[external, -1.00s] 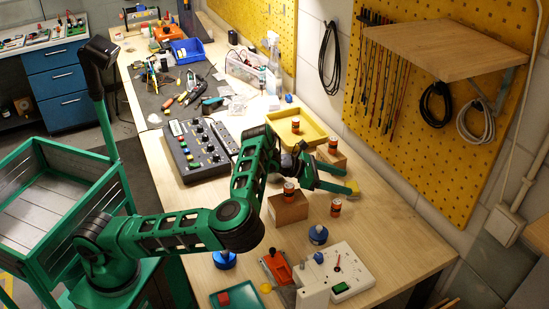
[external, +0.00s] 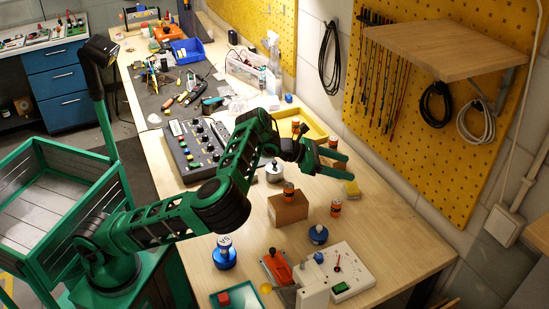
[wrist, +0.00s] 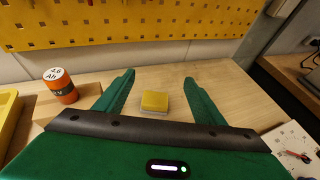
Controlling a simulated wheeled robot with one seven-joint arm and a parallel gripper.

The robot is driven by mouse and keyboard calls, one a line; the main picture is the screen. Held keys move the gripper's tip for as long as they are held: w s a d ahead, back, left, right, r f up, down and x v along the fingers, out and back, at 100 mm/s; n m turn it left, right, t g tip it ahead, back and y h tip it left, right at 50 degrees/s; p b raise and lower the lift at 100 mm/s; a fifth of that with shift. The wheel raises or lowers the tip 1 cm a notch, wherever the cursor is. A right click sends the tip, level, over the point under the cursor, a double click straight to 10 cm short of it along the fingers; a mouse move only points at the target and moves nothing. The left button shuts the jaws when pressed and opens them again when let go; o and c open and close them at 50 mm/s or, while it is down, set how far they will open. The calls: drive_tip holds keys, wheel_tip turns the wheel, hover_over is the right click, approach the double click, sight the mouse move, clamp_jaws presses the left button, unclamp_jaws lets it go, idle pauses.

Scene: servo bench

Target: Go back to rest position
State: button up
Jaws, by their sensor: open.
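My gripper (external: 338,168) is green and open, held above the wooden bench (external: 390,235) and pointing towards the pegboard wall. In the wrist view its two fingers (wrist: 157,95) are spread wide with nothing between them. A yellow sponge-like block (external: 351,188) lies on the bench beyond and below the fingers. It also shows in the wrist view (wrist: 155,102), seen through the gap between the fingers and apart from them.
A yellow tray (external: 290,123), a silver weight (external: 274,172), blue weights (external: 224,255) and a white panel (external: 340,270) surround the arm. A wooden shelf (external: 445,50) juts from the pegboard.

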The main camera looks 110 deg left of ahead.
drive_tip(key=w+d+r+n+h, duration=0.1)
drive_tip(key=d+r+n+h, duration=0.15)
drive_tip(key=d+n, duration=0.45)
drive_tip(key=w+d+r+n+h, duration=0.1)
drive_tip(key=d+r+n+h, duration=0.15)
drive_tip(key=d+n, duration=0.45)
drive_tip(key=s+d+f+n+g+h, duration=0.1)
drive_tip(key=s+d+n+g, duration=0.15)
drive_tip(key=d, duration=0.65)
drive_tip(key=s+d+f+n+g+h, duration=0.15)
drive_tip(key=s+d, duration=0.25)
drive_tip(key=d, duration=0.5)
drive_tip(key=s+d+f+n+g+h, duration=0.1)
drive_tip(key=s+d+f+n+h, duration=0.15)
drive_tip(key=d, duration=0.75)
drive_tip(key=s+d+f+n+g+y, duration=0.1)
drive_tip(key=s+d+n+g, duration=0.3)
drive_tip(key=s+d, duration=1.35)
drive_tip(key=s+f+g+y, duration=0.1)
drive_tip(key=s+f+y, duration=0.1)
drive_tip(key=s, duration=0.7)
drive_tip(key=s+f+g+y, duration=0.2)
drive_tip(key=s, duration=0.8)
drive_tip(key=shift+d+g, duration=0.15)
drive_tip(key=shift+g, duration=0.15)
